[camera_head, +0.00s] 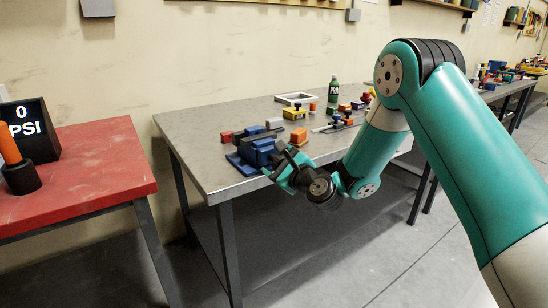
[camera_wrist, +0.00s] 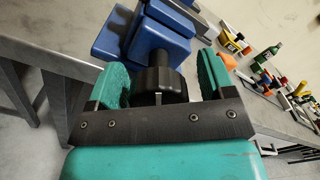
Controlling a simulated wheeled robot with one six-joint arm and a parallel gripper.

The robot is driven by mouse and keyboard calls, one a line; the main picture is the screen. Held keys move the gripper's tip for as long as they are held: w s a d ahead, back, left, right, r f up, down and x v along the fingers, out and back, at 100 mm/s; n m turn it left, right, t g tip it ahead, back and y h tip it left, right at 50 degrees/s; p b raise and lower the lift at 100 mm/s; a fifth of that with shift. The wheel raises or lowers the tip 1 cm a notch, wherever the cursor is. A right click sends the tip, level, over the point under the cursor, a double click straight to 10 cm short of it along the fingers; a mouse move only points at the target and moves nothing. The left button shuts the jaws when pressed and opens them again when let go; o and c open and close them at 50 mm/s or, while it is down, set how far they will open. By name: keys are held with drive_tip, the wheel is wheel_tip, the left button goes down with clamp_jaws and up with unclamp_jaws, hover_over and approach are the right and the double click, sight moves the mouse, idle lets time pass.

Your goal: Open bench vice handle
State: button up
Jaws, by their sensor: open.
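The blue bench vice (camera_head: 256,152) sits at the front left corner of the grey workbench. In the wrist view the blue vice (camera_wrist: 158,35) fills the top middle, with a black round handle (camera_wrist: 160,82) on a dark shaft facing me. My gripper (camera_head: 290,168) is at the front of the vice, over the bench's edge. In the wrist view my gripper (camera_wrist: 164,82) is open, with its green finger pads on either side of the black handle. Small gaps seem to show between pads and handle; contact cannot be told for certain. In the head view my gripper hides the handle.
Red and blue blocks and a yellow box (camera_head: 295,113) lie behind the vice on the grey workbench (camera_head: 200,150). A green bottle (camera_head: 333,91) stands farther back. A red table (camera_head: 80,175) with a PSI display (camera_head: 28,130) stands at left. The floor in front is clear.

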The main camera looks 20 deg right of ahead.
drive_tip(key=shift+a, duration=0.15)
drive_tip(key=c, duration=0.9)
drive_tip(key=shift+c, duration=0.2)
